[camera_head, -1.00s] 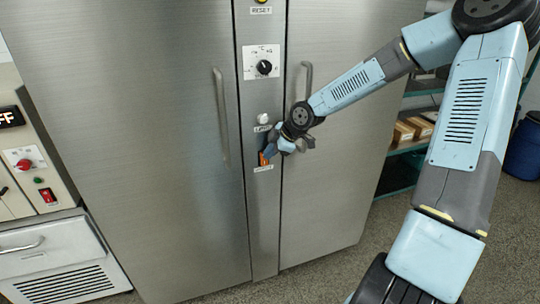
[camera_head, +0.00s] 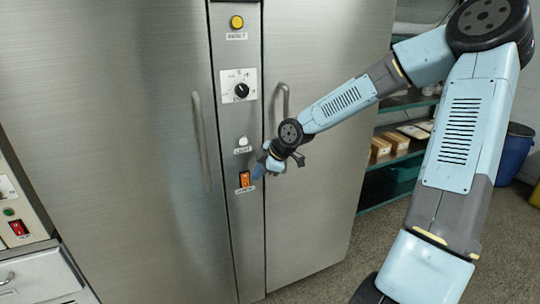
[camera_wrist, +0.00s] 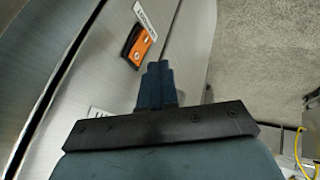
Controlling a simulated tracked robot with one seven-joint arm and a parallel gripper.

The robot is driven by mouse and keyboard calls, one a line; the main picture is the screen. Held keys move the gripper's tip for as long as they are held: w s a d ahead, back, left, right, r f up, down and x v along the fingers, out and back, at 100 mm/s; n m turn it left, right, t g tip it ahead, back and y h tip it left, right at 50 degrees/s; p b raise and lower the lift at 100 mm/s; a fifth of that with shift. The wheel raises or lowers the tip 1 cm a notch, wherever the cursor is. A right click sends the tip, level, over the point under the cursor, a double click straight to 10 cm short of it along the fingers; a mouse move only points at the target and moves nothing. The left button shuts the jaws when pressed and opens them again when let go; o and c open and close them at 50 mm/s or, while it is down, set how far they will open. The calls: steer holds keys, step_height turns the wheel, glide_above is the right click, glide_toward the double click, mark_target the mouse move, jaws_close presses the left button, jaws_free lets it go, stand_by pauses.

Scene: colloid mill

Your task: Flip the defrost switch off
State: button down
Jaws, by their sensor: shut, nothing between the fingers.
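The defrost switch (camera_head: 244,179) is an orange rocker in a dark frame, low on the narrow control strip between the two steel cabinet doors. A label sits below it, too small to read surely. In the wrist view the switch (camera_wrist: 138,42) lies just beyond my fingertips, up and to the left, with a gap between. My gripper (camera_head: 257,172) is shut and empty, close to the right of the switch in the head view. Its blue fingers (camera_wrist: 157,74) are pressed together in the wrist view. Which end of the rocker is pressed in is hard to tell.
Above the switch on the strip are a white light button (camera_head: 243,142), a black dial (camera_head: 241,90) and a yellow reset button (camera_head: 236,22). Door handles (camera_head: 201,140) stand out on both sides. A shelf with boxes (camera_head: 395,142) and a blue barrel (camera_head: 512,152) are at the right.

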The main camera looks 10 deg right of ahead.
steer(key=w+r+v, duration=0.1)
steer(key=v, duration=0.7)
steer(key=shift+w+a, duration=0.2)
steer(key=shift+a, duration=0.05)
steer(key=s+d+f+m+g+h, duration=0.2)
steer(key=s+f+m+g+h, duration=0.1)
steer(key=s+f+m+h, duration=0.3)
steer(key=s+d+r+m+t, duration=0.2)
steer(key=s+r+m, duration=0.4)
steer(key=s+r, duration=0.3)
steer(key=s+d+r+m+t, duration=0.2)
steer(key=s+r+m, duration=0.4)
steer(key=s+r, duration=0.4)
steer(key=s+d, duration=0.1)
steer(key=s, duration=0.3)
steer(key=shift+d+r+m, duration=0.2)
steer(key=shift+r+m, duration=0.1)
steer(key=shift+m, duration=0.1)
steer(key=c, duration=1.8)
jaws_free()
